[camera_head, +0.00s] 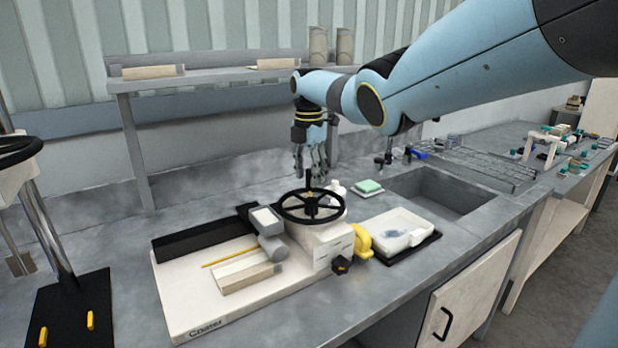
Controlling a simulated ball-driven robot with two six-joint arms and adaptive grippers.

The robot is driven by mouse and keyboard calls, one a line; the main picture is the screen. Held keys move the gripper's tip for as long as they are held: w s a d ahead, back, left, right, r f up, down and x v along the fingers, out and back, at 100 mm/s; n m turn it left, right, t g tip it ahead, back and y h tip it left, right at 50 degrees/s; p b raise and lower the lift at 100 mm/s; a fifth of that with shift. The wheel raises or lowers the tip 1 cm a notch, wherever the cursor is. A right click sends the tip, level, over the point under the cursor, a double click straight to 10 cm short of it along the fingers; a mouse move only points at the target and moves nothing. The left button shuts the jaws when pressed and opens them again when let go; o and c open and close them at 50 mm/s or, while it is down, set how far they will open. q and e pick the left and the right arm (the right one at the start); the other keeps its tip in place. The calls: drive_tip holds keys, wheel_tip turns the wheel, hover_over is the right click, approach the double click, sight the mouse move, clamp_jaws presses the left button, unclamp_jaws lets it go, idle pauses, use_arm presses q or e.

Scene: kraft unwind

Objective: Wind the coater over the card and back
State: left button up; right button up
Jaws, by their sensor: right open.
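The coater (190,307) is a pale flat bed on the grey bench, labelled "Coater" at its front edge. A white housing at its right end carries a black spoked handwheel (291,213) with an upright knob. A grey roller-like part (273,246) sits beside the housing. A pale card-like piece (246,273) lies on the bed, with a thin yellow rod (229,252) behind it. My right gripper (311,172) points down above the handwheel, open, its fingers close to the knob; whether they touch it I cannot tell. My left gripper is out of view.
A white tray (410,234) on a black mat stands right of the coater, near a yellow curved part (362,240). A green sponge (368,186) lies behind. A sink (440,205) opens to the right. A raised shelf (215,75) stands behind; a second wheel (18,150) is at left.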

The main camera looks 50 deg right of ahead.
wheel_tip(320, 180, up, 11)
drive_tip(key=shift+f, duration=0.2)
idle(0.3)
